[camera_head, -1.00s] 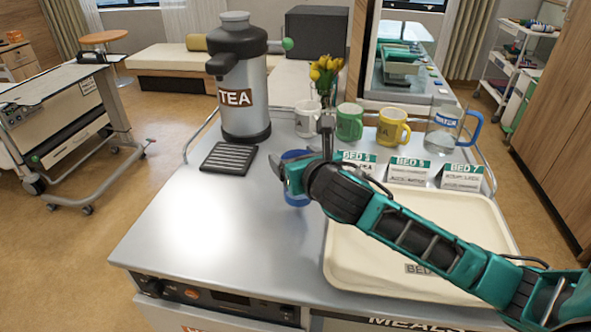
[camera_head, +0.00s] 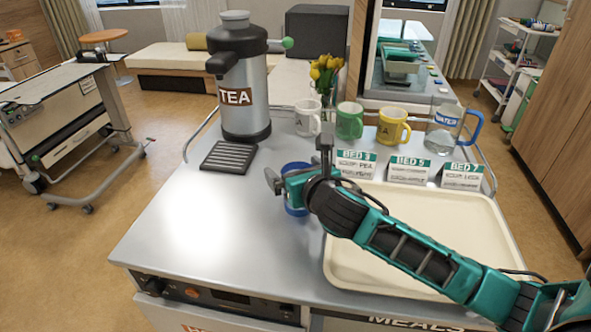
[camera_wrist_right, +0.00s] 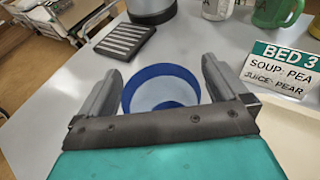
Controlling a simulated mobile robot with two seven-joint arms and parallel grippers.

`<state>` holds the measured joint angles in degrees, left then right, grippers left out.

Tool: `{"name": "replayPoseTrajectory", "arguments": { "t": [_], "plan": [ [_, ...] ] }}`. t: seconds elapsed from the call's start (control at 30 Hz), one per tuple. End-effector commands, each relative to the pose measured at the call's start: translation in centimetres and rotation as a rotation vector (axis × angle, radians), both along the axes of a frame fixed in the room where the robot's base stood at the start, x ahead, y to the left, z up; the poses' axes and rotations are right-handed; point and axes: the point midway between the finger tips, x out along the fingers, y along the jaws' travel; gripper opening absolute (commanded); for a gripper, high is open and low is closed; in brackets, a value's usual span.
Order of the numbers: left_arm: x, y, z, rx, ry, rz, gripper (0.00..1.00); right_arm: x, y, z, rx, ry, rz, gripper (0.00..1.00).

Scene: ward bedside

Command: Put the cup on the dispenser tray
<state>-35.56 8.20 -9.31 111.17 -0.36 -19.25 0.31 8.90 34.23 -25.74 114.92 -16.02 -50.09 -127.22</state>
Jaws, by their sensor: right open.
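A blue cup (camera_head: 290,208) stands on the trolley top, mostly hidden behind my right gripper in the head view. In the right wrist view the cup (camera_wrist_right: 160,72) shows its blue rim and pale inside, upright between the two fingers. My right gripper (camera_head: 296,166) is open, with a finger on either side of the cup; I cannot tell whether they touch it. It also shows in the right wrist view (camera_wrist_right: 160,85). The dispenser tray (camera_head: 229,158), dark and slatted, lies empty in front of the TEA dispenser (camera_head: 244,80), left of the cup. My left gripper is not in view.
White (camera_head: 307,118), green (camera_head: 349,122) and yellow (camera_head: 391,128) mugs and a water jug (camera_head: 445,128) stand along the back. Bed cards (camera_head: 409,170) stand before them. A cream meal tray (camera_head: 470,225) lies right, under my arm. The trolley top (camera_head: 185,235) is clear at left.

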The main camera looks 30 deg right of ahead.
Motion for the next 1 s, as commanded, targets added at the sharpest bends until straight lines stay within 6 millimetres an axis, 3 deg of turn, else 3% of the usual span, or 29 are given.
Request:
{"name": "replayPoseTrajectory", "arguments": {
  "t": [0.27,0.7,1.0],
  "plan": [
    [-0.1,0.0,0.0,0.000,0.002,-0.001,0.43,-0.7,0.0,0.5,-0.001,0.001,0.001,1.00],
    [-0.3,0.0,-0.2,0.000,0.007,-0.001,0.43,-8.4,0.6,2.8,-0.001,0.001,0.002,1.00],
    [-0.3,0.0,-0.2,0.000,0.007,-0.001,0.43,-11.3,0.8,3.8,0.002,-0.003,0.001,1.00]
  ]
}}
